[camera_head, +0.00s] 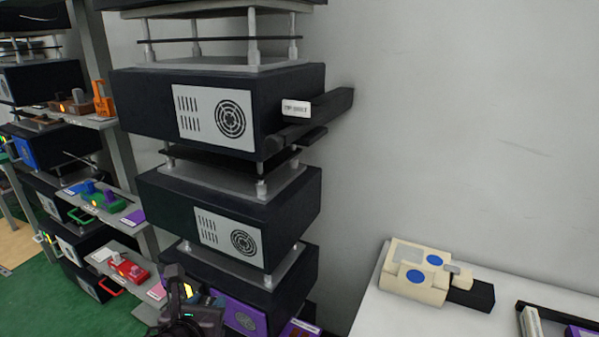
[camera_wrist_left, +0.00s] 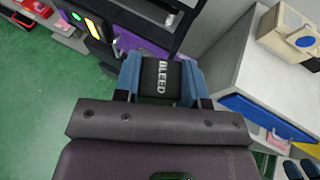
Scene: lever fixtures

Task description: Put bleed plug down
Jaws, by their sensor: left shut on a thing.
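The bleed plug (camera_wrist_left: 160,82) is a black block with "BLEED" in white letters on its top. In the left wrist view it sits between the two blue fingers of my left gripper (camera_wrist_left: 161,72), which is shut on it. In the head view my left gripper (camera_head: 205,300) is low in the picture, in front of the lower part of the black equipment stack; the plug cannot be made out there. My right gripper is not in view.
A tall stack of black vented units (camera_head: 228,205) stands close by. Shelves at left hold coloured lever fixtures, including a red one (camera_head: 127,269). A white table (camera_head: 375,315) at right carries a beige fixture (camera_head: 412,290) and a dark-rimmed tray (camera_head: 545,312). Green floor lies open at left.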

